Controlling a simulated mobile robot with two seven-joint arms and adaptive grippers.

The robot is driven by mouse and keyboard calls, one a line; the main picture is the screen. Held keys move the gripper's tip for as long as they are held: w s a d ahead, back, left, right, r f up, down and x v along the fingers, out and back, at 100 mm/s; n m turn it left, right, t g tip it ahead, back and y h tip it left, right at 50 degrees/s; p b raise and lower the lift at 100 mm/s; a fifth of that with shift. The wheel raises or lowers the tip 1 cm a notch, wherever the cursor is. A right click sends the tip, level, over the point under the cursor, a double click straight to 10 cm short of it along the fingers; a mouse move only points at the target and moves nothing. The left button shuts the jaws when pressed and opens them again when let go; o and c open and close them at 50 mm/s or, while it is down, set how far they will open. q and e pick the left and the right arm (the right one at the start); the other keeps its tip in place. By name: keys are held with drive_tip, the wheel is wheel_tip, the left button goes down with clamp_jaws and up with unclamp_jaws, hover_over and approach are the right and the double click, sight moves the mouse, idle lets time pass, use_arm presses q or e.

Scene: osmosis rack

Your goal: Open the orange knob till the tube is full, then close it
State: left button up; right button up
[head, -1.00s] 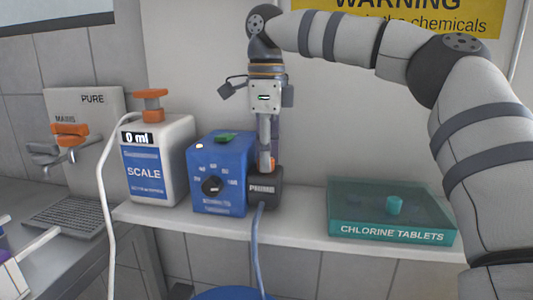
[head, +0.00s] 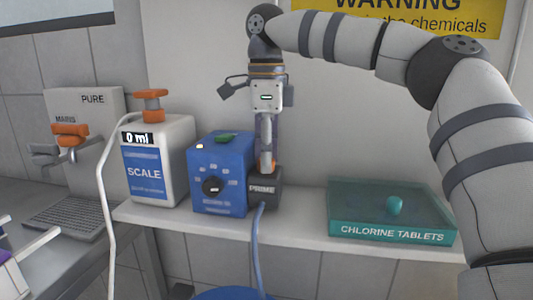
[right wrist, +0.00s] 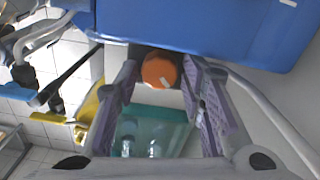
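My right gripper (head: 266,165) points down at the dark block marked PRIME (head: 264,190), beside the blue dial box (head: 220,175). In the right wrist view an orange knob (right wrist: 160,70) sits between the two separated fingers (right wrist: 157,85), with narrow gaps at its sides. The knob is hidden by the fingers in the head view. A blue tube (head: 257,245) hangs from the PRIME block; its fill cannot be told. My left gripper (head: 33,228) shows partly at the left edge, fingers apart and empty.
The white SCALE container (head: 155,160) reads 0 ml and carries an orange valve (head: 152,100) with a white hose (head: 104,190). Another orange tap (head: 70,130) is on the PURE/MAINS panel. A teal CHLORINE TABLETS box (head: 360,215) stands right on the shelf (head: 300,232).

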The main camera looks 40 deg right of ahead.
wheel_tip(320, 180, up, 12)
idle(0.6)
drive_tip(key=shift+f, duration=0.1)
